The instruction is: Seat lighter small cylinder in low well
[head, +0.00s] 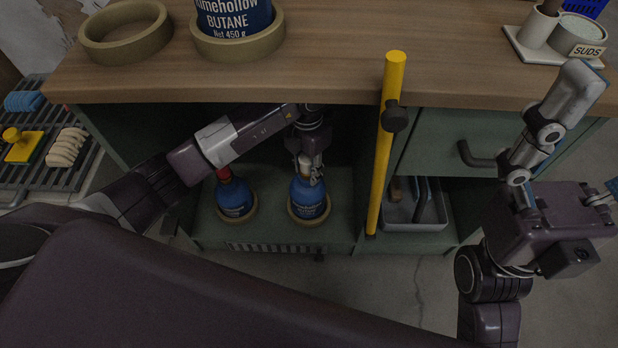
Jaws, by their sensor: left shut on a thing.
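A small blue cylinder (309,200) stands upright in the dark lower bay of the cabinet. My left gripper (311,176) is shut on its top from above and hides its neck. A tan ring well (309,220) surrounds its base; I cannot tell whether the base rests fully down. A second small blue cylinder (235,198) with a red top stands in another low ring well (237,218) to the left, partly behind my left arm. Which cylinder is lighter does not show. My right gripper (590,140) is empty at the right, its fingers apart, partly cut off.
The wooden counter (330,55) overhangs the bay, carrying a large butane cylinder (233,15) in a ring and an empty ring (125,40). A yellow bar (384,145) stands upright right of the bay. A grey bin (415,212) sits beyond it, below a drawer (440,140).

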